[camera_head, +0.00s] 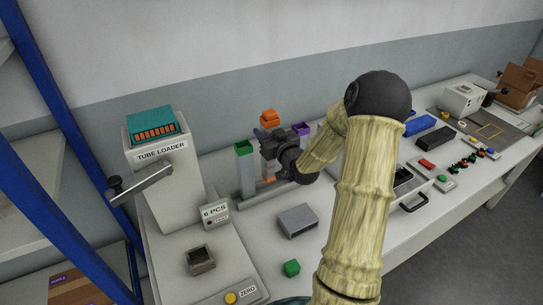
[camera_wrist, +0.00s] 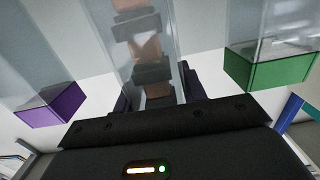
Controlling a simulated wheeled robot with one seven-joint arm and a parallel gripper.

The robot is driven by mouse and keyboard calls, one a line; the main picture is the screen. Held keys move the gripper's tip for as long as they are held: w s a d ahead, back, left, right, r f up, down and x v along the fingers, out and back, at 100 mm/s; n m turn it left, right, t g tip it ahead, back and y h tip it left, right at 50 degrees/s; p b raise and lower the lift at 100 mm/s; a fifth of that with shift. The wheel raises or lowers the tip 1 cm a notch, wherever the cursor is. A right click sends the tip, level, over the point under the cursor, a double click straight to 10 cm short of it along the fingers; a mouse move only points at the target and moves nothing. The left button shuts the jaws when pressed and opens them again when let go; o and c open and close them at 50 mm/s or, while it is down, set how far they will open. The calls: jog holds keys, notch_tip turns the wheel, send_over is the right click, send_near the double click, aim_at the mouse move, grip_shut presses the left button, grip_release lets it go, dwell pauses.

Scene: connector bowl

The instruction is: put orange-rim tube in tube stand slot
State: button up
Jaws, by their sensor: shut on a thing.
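The orange-rim tube (camera_head: 269,116) is upright in the head view, its orange rim showing above my gripper (camera_head: 270,138). In the wrist view my gripper (camera_wrist: 158,92) is shut on this clear tube (camera_wrist: 150,45), which has dark and orange-brown pieces stacked inside. A bit of orange shows below the gripper in the head view. The tube stand (camera_head: 252,201) has a low grey base under the tubes. My gripper hides much of the tube, and I cannot tell whether its lower end is in a slot.
The green-rim tube (camera_head: 244,150) stands left of my gripper, and the purple-rim tube (camera_head: 301,130) stands right. The tube loader (camera_head: 160,180) is farther left.

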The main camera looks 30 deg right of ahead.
jog(key=shift+s+d+f, duration=0.1)
jog(key=shift+d+f, duration=0.2)
jog(key=shift+f, duration=0.25)
jog(key=shift+d+f, duration=0.3)
jog(key=shift+f, duration=0.2)
jog(key=shift+f+p, duration=0.4)
jog(key=shift+f, duration=1.7)
jog(key=shift+f, duration=0.15)
jog(key=o, duration=1.3)
jog(key=shift+c, duration=0.2)
